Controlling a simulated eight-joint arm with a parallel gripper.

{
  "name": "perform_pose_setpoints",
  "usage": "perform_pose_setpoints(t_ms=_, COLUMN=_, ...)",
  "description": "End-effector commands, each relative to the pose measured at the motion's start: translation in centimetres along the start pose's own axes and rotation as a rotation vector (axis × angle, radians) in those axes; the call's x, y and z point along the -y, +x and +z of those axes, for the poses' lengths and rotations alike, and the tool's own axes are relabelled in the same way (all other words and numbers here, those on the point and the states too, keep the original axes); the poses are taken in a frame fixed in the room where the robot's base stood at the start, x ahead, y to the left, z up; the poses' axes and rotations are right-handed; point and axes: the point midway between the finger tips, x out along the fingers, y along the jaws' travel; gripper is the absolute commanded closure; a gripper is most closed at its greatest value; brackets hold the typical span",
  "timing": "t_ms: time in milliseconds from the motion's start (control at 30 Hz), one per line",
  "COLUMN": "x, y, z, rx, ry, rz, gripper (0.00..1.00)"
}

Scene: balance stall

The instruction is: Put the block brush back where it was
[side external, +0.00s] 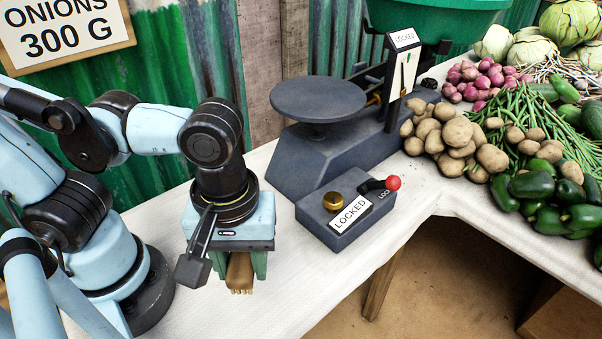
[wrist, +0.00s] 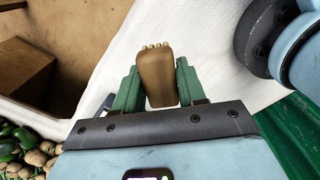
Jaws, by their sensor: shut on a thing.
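The block brush (side external: 240,273) has a brown wooden body with pale bristles at one end. My gripper (side external: 246,268) is shut on it, with a green finger on each side of the wood. In the side external view the brush hangs below my gripper over the white-covered table, bristle end low. I cannot tell whether it touches the table. The wrist view shows the brush (wrist: 157,75) between the two green fingers of my gripper (wrist: 158,88), with the bristle tips at the far end. Part of the brush is hidden behind the fingers and the gripper body.
A dark scale with a round pan (side external: 318,98) stands behind. Right of my gripper is a control box (side external: 347,214) marked LOCKED, with a brass knob and a red-tipped lever. Potatoes (side external: 455,135) and other vegetables fill the right. White cloth (side external: 200,312) lies bare near the front edge.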

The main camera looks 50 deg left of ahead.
Motion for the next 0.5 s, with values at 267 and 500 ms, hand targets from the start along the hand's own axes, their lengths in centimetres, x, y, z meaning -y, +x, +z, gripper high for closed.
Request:
perform_pose_setpoints(t_ms=267, x=0.5, y=-0.5, z=3.8, rx=0.0, ry=0.07, rz=0.0, gripper=0.98)
perform_pose_setpoints(t_ms=500, x=0.0, y=0.4, z=2.7, rx=0.0, ry=0.07, rz=0.0, gripper=0.98)
